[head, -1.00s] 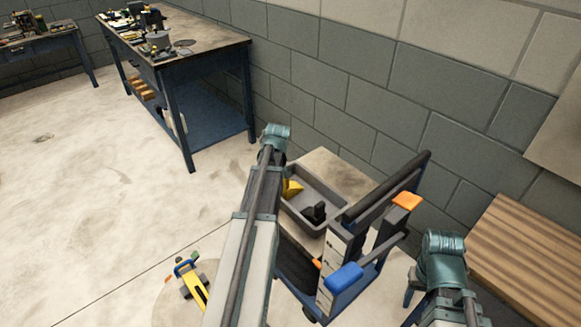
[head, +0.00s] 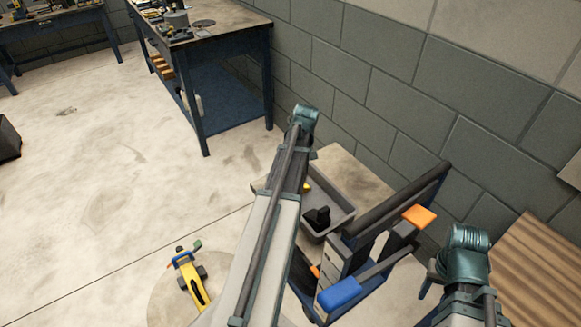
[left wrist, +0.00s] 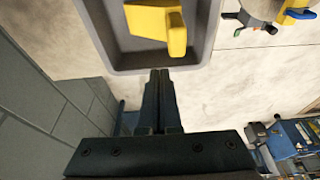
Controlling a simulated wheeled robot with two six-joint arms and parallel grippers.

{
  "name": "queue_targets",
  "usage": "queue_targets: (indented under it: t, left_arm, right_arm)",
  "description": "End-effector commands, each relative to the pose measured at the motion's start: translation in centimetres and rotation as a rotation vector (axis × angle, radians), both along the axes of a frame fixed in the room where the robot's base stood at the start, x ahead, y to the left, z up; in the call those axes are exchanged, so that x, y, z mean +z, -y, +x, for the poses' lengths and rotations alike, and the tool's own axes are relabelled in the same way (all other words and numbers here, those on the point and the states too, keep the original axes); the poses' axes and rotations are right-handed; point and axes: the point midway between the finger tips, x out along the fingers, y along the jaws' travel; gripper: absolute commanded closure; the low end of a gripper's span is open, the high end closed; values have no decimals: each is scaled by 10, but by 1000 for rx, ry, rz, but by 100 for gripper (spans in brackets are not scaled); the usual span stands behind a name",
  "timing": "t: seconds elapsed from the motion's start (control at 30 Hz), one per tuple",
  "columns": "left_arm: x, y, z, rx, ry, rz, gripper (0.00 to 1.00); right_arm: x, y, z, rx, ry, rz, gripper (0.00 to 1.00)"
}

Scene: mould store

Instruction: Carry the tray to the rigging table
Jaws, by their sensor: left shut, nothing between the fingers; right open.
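The grey tray (head: 345,222) rests on the top of a small cart beside the wall. It holds a black piece (head: 317,217) and a yellow piece (head: 306,187), mostly hidden by my left arm. In the left wrist view, the tray (left wrist: 135,60) and yellow piece (left wrist: 158,25) fill the top. My left gripper (left wrist: 160,72) is shut and empty, its tips at the tray's near wall; I cannot tell if they touch. My right gripper (head: 432,278) is open, small and partly hidden beside the cart. A blue table with gear (head: 232,36), possibly the rigging table, stands behind.
The cart has a black push bar (head: 400,203), and blue (head: 339,293) and orange (head: 419,216) parts near me. A wooden-topped bench (head: 540,275) is at right. A yellow tool (head: 190,275) lies on the left. The floor between it and the tables is clear.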

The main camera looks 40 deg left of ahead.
Motion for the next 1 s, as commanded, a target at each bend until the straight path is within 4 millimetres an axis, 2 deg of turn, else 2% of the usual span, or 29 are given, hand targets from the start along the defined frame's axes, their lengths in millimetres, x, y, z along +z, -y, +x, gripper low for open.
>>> queue_targets:
  t: [0.27, 0.7, 0.83, 1.0]
  left_arm:
    - [-22, -5, 2, 0, 0, 0, 100]
    - [-82, -22, 7, 1, 0, 0, 100]
    - [-93, -26, 8, 0, 0, 0, 100]
    - [-96, -27, 8, 0, 0, 0, 100]
  right_arm:
    - [-22, 0, 0, 0, 0, 0, 50]
    - [-82, 0, 0, 1, 0, 0, 50]
    - [-92, 0, 0, 1, 0, 0, 50]
    - [-96, 0, 0, 1, 0, 0, 50]
